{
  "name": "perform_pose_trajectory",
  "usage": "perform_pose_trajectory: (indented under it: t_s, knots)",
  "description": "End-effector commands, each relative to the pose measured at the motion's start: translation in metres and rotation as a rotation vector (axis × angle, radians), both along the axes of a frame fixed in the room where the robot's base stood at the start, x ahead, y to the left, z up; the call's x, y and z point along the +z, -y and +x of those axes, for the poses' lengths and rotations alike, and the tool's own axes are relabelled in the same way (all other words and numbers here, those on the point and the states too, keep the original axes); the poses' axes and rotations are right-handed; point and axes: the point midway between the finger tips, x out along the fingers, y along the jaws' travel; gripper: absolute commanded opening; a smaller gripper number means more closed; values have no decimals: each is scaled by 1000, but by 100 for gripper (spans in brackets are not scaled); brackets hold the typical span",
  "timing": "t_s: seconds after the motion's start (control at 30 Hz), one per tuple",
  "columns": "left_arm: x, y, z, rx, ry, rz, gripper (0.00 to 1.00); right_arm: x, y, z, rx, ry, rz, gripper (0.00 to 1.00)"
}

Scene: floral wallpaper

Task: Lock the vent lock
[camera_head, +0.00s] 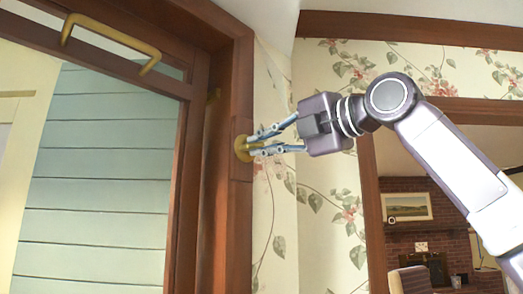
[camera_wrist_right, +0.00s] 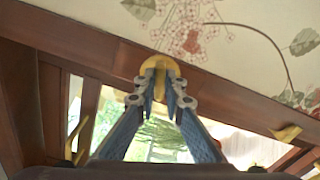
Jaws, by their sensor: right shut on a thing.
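The vent lock (camera_head: 243,148) is a small brass piece with a rounded plate, mounted on the brown wooden window frame (camera_head: 240,80). My right gripper (camera_head: 257,146) reaches it from the right, with its two blue-grey fingers closed around the brass part. In the right wrist view the lock's brass plate (camera_wrist_right: 160,65) shows at the top, between and just beyond the fingertips (camera_wrist_right: 161,88). The fingers partly hide the lock's lever, so I cannot tell its exact angle. My left gripper is in neither view.
A brass bar handle (camera_head: 110,40) is on the window's upper rail at the left. Floral wallpaper (camera_head: 325,210) covers the wall beside the frame. A wood-trimmed opening (camera_head: 372,215) shows a room with a brick fireplace. Brass hook-like pieces (camera_wrist_right: 286,133) show in the wrist view.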

Motion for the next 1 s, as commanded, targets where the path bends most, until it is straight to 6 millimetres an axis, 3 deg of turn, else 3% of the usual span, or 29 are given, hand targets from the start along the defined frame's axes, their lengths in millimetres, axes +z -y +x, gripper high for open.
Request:
perform_pose_trajectory:
  t_s: [0.5, 1.0]
  knots:
    - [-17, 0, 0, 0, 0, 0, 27, -1, 1, 0, -2, -236, 242, 0]
    - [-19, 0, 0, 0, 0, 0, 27, -1, 1, 0, -2, -285, 287, 0]
